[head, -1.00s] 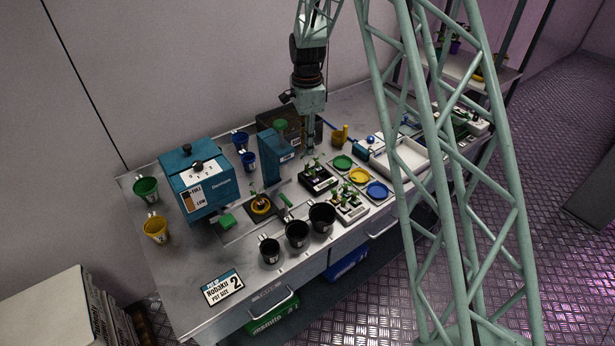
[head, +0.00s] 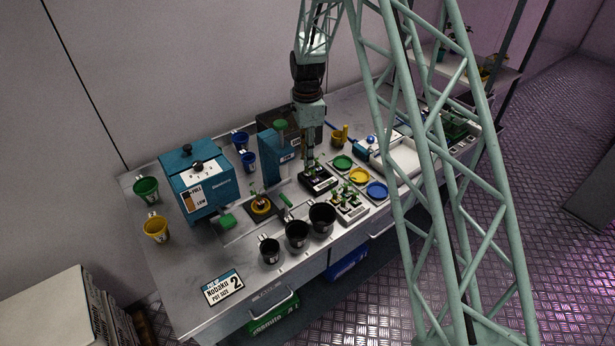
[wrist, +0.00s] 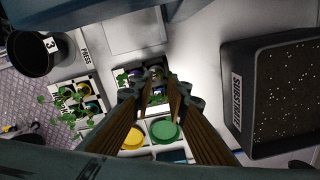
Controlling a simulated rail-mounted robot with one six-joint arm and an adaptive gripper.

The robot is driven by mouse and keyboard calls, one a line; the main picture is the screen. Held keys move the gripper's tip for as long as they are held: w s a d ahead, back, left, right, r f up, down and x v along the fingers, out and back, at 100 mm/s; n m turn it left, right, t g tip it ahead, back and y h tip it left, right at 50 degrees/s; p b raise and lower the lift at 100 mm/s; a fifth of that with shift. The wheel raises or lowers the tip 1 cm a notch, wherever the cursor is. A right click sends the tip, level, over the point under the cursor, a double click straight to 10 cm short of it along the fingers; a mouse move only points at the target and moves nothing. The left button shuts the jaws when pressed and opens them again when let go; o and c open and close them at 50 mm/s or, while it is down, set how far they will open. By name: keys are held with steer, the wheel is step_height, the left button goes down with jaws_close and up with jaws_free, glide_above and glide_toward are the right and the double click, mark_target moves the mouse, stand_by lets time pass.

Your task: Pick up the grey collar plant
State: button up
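My gripper (head: 309,158) is directly above the black seedling tray (head: 318,186). In the wrist view its two brown fingers (wrist: 158,92) stand apart with a gap between the tips. Small green plants of this tray lie around and between the fingertips, partly hidden by them. A plant (wrist: 157,92) with a pale collar shows in the gap; I cannot tell for sure that it is the grey one. A second, white tray (head: 349,212) holds more plants nearer the table front; it also shows at the left of the wrist view (wrist: 76,92).
Green (head: 342,162), yellow (head: 359,176) and blue (head: 377,190) discs lie right of the trays. Black pots (head: 296,234) stand along the front edge. A blue upright press (head: 270,158) stands close left of my gripper. A dark substrate bin (wrist: 272,95) is nearby.

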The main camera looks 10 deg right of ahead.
mark_target(307, 167)
steer(key=shift+f, duration=2.35)
jaws_close()
steer(key=shift+r, duration=0.15)
step_height(307, 167, up, 10)
